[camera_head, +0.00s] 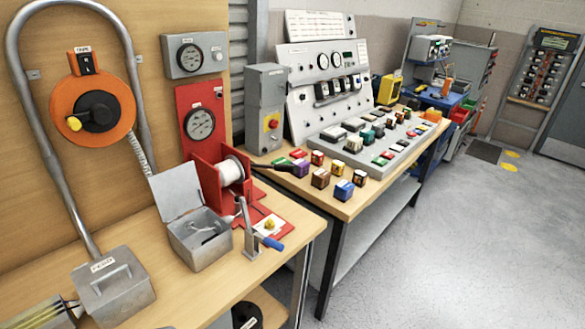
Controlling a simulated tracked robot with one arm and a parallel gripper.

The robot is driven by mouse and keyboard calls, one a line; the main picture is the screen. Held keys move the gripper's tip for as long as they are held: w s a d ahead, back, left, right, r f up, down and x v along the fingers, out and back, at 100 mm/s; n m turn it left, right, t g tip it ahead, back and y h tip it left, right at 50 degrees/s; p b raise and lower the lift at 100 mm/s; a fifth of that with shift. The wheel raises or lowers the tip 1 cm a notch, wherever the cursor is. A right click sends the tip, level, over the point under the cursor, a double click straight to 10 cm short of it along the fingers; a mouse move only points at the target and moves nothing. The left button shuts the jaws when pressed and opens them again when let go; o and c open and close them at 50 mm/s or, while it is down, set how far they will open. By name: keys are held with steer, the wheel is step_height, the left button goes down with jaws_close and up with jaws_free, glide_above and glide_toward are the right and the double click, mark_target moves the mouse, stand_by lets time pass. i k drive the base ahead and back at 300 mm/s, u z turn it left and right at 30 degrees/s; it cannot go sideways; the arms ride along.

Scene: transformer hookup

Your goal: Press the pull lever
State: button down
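A lever with a blue grip (271,243) stands at the front edge of the wooden bench, on a grey upright bracket (249,230). Its blue grip points to the lower right. I cannot read a label that tells which of these is the pull lever. My gripper does not show in this view.
An open grey metal box (200,240) stands left of the blue-gripped lever. A closed grey box (113,285) with a bent conduit (140,90) sits further left. A second bench (350,205) holds a control panel and several coloured blocks. The floor (450,240) at right is clear.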

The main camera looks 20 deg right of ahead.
mark_target(278, 167)
steer(key=z, duration=0.5)
steer(key=k, duration=1.15)
steer(key=z, duration=0.65)
steer(key=i, duration=1.5)
steer(key=u, duration=0.9)
steer(key=i, duration=0.9)
steer(key=u, duration=0.65)
